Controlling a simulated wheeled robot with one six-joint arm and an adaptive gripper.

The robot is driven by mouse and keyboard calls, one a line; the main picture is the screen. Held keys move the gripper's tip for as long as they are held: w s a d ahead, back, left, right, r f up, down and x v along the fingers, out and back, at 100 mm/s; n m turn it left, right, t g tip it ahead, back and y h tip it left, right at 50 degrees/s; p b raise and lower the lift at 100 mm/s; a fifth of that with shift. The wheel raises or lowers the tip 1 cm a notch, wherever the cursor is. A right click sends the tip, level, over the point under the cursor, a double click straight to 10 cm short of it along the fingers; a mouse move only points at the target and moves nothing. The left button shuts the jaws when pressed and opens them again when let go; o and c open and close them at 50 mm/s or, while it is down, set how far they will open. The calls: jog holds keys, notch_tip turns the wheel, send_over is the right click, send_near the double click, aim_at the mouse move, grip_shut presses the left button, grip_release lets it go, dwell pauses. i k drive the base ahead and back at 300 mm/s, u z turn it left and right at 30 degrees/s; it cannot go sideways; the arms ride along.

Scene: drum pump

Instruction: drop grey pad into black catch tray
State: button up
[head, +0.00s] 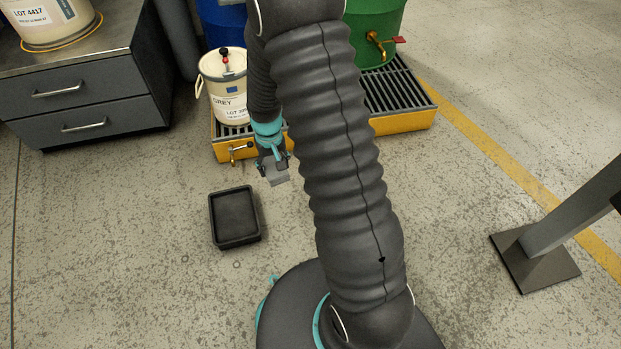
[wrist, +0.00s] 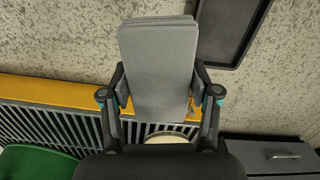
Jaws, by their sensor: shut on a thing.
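The grey pad (wrist: 158,70) is a flat, folded-looking grey slab between my gripper's fingers in the wrist view. It also shows small in the head view (head: 277,174). My gripper (head: 273,166) is shut on the pad and holds it above the floor; the fingers also show in the wrist view (wrist: 160,90). The black catch tray (head: 235,240) lies on the floor in the head view, to the left of and nearer than my gripper. Part of the tray (wrist: 238,64) shows at the top right of the wrist view, beside the pad.
A yellow spill pallet (head: 405,122) with a dark grating stands behind my gripper. A drawer cabinet (head: 85,100) stands at left. Floor around the tray is clear.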

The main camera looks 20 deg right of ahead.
aim_at(239, 215)
jog(key=z, duration=0.55)
jog(key=k, duration=1.3)
jog(key=u, duration=0.55)
